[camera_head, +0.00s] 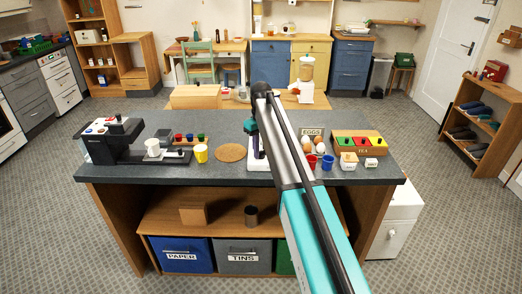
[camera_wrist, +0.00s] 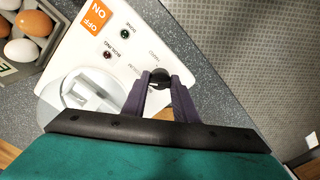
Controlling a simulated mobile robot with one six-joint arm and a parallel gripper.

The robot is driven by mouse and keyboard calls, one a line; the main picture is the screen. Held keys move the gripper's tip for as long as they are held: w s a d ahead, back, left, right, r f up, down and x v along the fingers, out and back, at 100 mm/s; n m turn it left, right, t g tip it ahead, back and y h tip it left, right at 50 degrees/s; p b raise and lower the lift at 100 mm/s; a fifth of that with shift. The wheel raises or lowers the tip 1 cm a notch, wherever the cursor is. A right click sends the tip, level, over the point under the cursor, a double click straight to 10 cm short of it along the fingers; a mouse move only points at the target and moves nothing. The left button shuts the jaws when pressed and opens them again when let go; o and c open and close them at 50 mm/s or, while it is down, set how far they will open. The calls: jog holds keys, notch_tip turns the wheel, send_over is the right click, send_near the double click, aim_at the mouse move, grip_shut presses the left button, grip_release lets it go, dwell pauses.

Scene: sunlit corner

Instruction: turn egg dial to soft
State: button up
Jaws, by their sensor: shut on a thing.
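The egg cooker's white base (camera_wrist: 95,45) fills the upper left of the wrist view; in the head view only part of its base (camera_head: 257,165) shows behind my arm. Its small black dial (camera_wrist: 160,76) sits between the tips of my gripper (camera_wrist: 161,84), which is shut on it. A light pointer line shows on the dial. An orange OFF/ON switch (camera_wrist: 97,16), a green lamp marked DONE (camera_wrist: 125,34) and a red lamp marked BOILING (camera_wrist: 107,55) are on the panel. A clear round part (camera_wrist: 88,92) lies partly behind my gripper.
An egg tray (camera_wrist: 40,56) stands beside the cooker. On the counter (camera_head: 220,122) are a coffee machine (camera_head: 108,142), a yellow cup (camera_head: 201,153), a round cork mat (camera_head: 231,152), red and blue cups (camera_head: 327,163) and a wooden box with coloured compartments (camera_head: 360,143).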

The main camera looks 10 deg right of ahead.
aim_at(261, 151)
jog(key=n, duration=1)
jog(key=shift+n, duration=0.3)
dwell(0.4)
jog(key=o, duration=1.1)
jog(key=shift+c, duration=0.2)
notch_tip(261, 151, up, 14)
jog(key=b, duration=0.2)
jog(key=shift+b, duration=0.4)
jog(key=shift+a+f, duration=0.1)
jog(key=shift+f, duration=0.1)
